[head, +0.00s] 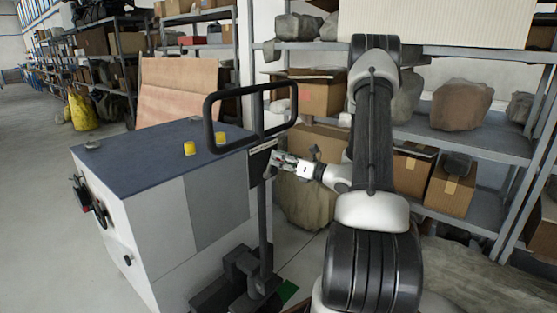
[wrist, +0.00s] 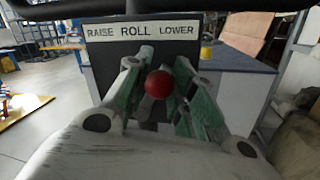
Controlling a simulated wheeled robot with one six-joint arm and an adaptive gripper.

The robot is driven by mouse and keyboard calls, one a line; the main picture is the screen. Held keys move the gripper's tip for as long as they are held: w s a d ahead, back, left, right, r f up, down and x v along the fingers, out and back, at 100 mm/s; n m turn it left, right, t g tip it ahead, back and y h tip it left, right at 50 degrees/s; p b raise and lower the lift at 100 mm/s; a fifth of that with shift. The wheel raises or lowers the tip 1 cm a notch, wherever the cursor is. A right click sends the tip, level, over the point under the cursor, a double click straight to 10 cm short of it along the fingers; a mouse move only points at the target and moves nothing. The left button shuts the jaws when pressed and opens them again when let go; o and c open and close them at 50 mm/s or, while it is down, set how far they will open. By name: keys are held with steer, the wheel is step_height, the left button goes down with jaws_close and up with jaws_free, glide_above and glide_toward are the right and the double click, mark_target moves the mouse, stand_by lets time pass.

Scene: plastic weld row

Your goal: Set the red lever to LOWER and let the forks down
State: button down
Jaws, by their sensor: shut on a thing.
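The red lever's round knob (wrist: 159,84) shows in the wrist view between the fingers of my gripper (wrist: 160,72), which is shut on it. The knob stands below the label plate (wrist: 137,32) reading RAISE, ROLL, LOWER, between the words ROLL and LOWER. In the head view my gripper (head: 275,160) is at the upright tiller (head: 265,220), just under its black loop handle (head: 207,120). The lever is hidden there by the gripper. The dark truck base (head: 245,280) stands on the floor. The forks cannot be made out.
A grey cabinet with a blue top (head: 130,146) stands close left of the tiller, with a yellow cylinder (head: 189,148) on it. Shelves with boxes and rocks (head: 461,105) stand behind and to the right. The floor at left (head: 40,200) is clear.

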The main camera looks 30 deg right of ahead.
steer(key=shift+w+d+m, duration=0.15)
steer(key=shift+d+m, duration=0.1)
steer(key=shift+m, duration=0.15)
steer(key=c, duration=1.2)
jaws_free()
steer(key=shift+f, duration=0.1)
steer(key=v, duration=1.2)
steer(key=shift+f, duration=0.15)
